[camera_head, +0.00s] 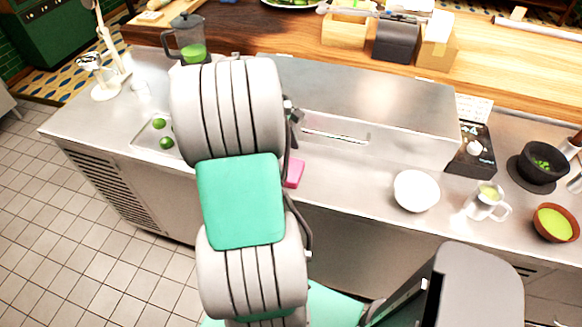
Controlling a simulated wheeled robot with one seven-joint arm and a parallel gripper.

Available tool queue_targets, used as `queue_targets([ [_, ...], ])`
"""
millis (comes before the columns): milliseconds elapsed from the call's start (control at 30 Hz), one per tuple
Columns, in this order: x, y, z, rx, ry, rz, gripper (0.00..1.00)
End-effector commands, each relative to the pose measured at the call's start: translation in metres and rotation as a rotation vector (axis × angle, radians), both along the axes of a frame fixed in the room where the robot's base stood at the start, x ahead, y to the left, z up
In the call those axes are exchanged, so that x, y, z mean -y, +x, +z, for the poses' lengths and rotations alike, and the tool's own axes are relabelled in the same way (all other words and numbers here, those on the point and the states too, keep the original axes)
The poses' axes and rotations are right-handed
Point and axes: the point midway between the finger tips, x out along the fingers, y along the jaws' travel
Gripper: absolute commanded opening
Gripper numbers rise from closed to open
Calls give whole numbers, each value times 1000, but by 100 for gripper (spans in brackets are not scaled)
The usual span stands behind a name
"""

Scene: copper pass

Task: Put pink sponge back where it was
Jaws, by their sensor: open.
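The pink sponge (294,173) shows as a small bright pink block just right of my arm. It appears to lie on the steel counter (345,187), near its front edge. My arm covers its left part. My arm rises through the middle-left of the view in front of the counter. I cannot make out my gripper's fingers; they are hidden behind the arm or out of view.
A white bowl (416,191), a white jug (485,202) and an orange-brown bowl (555,222) stand on the right. A tray of limes (143,144) and a blender (188,45) are on the left. A raised steel box (400,95) runs along the back. The counter between sponge and white bowl is clear.

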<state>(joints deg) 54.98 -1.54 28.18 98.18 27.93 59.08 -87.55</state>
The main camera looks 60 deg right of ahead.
Motion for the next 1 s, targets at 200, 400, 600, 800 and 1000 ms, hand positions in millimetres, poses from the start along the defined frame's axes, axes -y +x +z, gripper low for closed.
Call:
queue_targets([
  [200,-2,15,51,1,-1,1,100],
  [400,-3,19,68,0,0,0,100],
  [600,-51,74,88,90,-96,13,100],
  [800,-227,158,112,437,-145,-30,100],
  [1000,-358,153,109,628,21,-117,100],
])
